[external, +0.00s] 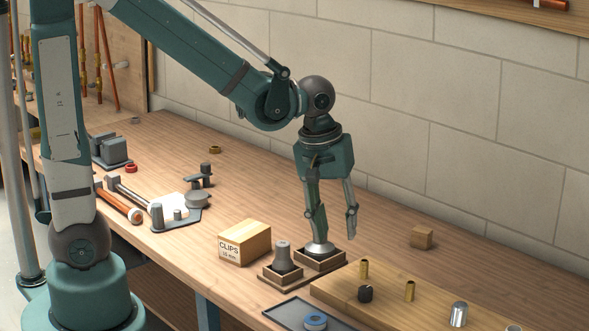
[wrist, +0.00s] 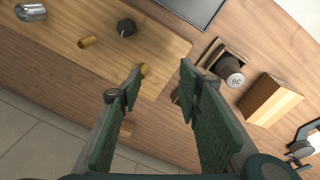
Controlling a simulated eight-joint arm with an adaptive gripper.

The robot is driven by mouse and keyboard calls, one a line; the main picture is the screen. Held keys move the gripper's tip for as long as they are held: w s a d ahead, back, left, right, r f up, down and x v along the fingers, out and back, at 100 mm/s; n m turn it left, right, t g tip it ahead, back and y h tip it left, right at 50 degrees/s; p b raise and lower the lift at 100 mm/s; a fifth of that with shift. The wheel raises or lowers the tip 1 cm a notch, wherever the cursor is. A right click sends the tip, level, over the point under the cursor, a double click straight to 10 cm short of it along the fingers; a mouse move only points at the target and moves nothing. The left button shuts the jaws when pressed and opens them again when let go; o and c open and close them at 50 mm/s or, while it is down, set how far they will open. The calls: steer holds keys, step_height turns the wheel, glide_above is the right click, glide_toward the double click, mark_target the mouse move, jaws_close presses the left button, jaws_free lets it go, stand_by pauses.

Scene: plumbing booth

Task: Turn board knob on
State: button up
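The board knob (external: 365,293) is a small round black knob on the wooden board (external: 430,305) at the lower right of the external view. In the wrist view the knob (wrist: 126,27) stands near the top, with a small light mark on its edge. My gripper (external: 335,232) points down, above the right part of a small wooden box, behind and left of the knob. Its two fingers are apart with nothing between them, and the wrist view also shows the open gripper (wrist: 160,82). It does not touch the knob.
Brass pegs (external: 410,291) and a silver cylinder (external: 459,314) stand on the board near the knob. A two-part wooden box (external: 300,273) holds grey weights. A CLIPS box (external: 245,242), a dark tray (external: 290,311) and a wooden block (external: 422,238) are nearby.

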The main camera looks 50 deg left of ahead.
steer(key=n+g+p, duration=0.1)
steer(key=n+p, duration=0.1)
steer(key=p, duration=0.3)
glide_toward(366, 288)
steer(key=shift+w+a+f+y, duration=0.3)
steer(key=shift+w+a, duration=0.1)
steer(key=shift+w, duration=0.05)
steer(key=shift+s+d+f+g, duration=0.1)
steer(key=shift+d+f+g, duration=0.3)
steer(key=shift+d, duration=0.35)
steer(key=shift+f, duration=0.25)
steer(key=shift+f, duration=3.7)
steer(key=shift+c, duration=0.2)
steer(key=c, duration=0.9)
